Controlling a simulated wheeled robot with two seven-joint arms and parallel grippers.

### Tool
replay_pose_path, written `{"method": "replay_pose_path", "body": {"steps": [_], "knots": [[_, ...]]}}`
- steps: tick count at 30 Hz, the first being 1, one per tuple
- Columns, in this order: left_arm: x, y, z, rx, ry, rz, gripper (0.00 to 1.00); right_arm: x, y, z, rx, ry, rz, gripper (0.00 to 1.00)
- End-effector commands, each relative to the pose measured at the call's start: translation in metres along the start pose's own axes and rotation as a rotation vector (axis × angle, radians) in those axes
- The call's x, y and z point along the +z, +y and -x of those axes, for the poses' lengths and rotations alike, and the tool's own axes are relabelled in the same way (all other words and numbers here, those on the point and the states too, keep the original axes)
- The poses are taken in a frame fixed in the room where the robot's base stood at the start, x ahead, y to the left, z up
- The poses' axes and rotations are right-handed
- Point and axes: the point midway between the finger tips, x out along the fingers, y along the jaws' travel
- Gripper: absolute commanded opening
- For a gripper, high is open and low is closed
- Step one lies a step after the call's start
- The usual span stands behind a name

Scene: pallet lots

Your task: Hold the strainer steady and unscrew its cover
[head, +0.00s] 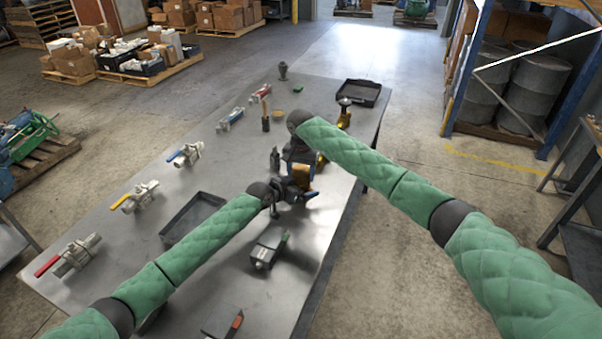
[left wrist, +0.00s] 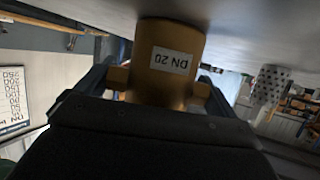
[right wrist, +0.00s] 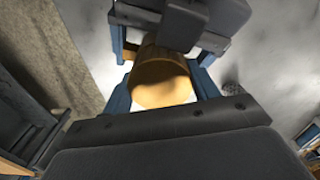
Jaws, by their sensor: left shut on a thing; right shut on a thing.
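The strainer is a brass-coloured body; in the left wrist view (left wrist: 160,85) it shows a white DN 20 label, upside down. My left gripper (head: 293,192) is shut on it, a finger on each side. In the right wrist view the strainer's rounded brass end (right wrist: 160,82) lies between the blue fingers of my right gripper (right wrist: 162,92), which is shut on it. I cannot tell where the cover meets the body. In the head view the grippers are close together over the table and mostly hide the strainer (head: 303,178).
Several valves with coloured levers (head: 140,195) line the left of the grey table (head: 240,180). Black trays stand left of the grippers (head: 192,216) and at the far end (head: 360,92). A dark box-shaped thing (head: 268,247) lies just in front. A speckled cylinder (left wrist: 270,84) stands nearby.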

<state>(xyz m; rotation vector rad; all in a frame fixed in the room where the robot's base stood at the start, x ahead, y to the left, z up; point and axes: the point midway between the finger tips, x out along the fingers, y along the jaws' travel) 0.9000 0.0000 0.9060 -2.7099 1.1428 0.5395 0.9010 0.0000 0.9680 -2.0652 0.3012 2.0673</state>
Motion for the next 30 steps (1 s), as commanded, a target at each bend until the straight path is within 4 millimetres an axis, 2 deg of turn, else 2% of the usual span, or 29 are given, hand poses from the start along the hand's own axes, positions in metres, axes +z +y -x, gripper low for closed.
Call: {"method": "replay_pose_path", "body": {"steps": [6,15,16,19,30], "knots": [[0.0012,-0.0003,0.0000,0.000,-0.002,0.001,0.31,-0.0001,0.0003,0.0000,0.000,-0.001,0.169,0.32],[0.0012,-0.0005,0.0001,-0.001,-0.002,0.001,0.31,-0.0003,0.0006,0.0000,0.001,-0.001,0.189,0.32],[0.0012,-0.0005,0.0001,-0.001,-0.002,0.001,0.31,-0.0003,0.0006,0.0000,0.001,-0.001,0.188,0.61],[0.0012,-0.0005,0.0001,-0.001,-0.002,0.001,0.31,-0.0003,0.0006,-0.0001,0.001,-0.001,0.188,0.81],[0.0011,-0.0003,0.0000,0.000,-0.002,0.000,0.31,-0.0002,0.0001,0.0035,0.000,0.000,0.187,0.81]]}}
